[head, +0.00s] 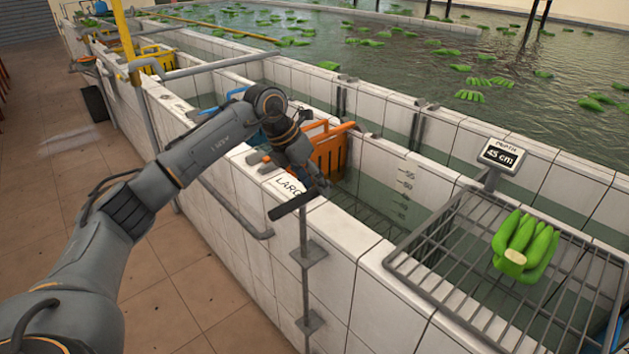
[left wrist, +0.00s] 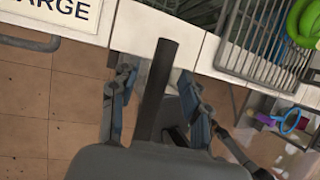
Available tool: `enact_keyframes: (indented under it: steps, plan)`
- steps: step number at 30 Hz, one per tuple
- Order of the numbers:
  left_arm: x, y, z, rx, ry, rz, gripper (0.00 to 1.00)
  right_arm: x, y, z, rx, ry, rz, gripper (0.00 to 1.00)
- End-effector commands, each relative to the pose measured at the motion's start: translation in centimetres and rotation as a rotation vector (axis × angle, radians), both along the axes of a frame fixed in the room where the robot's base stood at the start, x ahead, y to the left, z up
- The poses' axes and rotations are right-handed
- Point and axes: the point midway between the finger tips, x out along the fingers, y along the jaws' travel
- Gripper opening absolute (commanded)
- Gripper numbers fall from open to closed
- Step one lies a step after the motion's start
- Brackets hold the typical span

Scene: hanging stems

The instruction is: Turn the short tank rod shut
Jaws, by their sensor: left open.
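The tank rod (head: 304,235) stands upright against the outer tiled wall, held by two grey brackets. Its dark bar handle (head: 292,206) lies across the top, slanting up to the right. My left gripper (head: 309,178) is just above the handle, pointing down. In the left wrist view my left gripper (left wrist: 158,78) is open, and the handle (left wrist: 158,82) lies lengthwise between its two fingers, with a gap on both sides. Contact is not seen. The lower part of the rod is hidden from the wrist. My right gripper is not in view.
A sign reading LARGE (head: 288,184) lies on the rim beside the handle. An orange crate (head: 329,152) sits in the channel behind my gripper. Tiled floor lies left of the wall.

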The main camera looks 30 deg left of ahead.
Motion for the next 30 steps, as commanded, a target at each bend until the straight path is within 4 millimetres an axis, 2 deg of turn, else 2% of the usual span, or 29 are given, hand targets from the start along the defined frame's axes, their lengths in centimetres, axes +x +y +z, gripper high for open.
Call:
enact_keyframes:
  steps: [11, 18, 30]
  plan:
    - [0.20, -0.20, -0.64, 0.000, 0.000, 0.000, 0.47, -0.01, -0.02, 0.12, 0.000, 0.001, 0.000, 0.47]
    - [0.20, -0.20, -0.61, 0.000, -0.001, 0.000, 0.00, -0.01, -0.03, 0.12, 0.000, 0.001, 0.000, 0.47]
    - [0.04, -0.40, -0.59, 0.001, -0.001, -0.016, 0.00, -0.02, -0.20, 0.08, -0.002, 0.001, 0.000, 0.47]
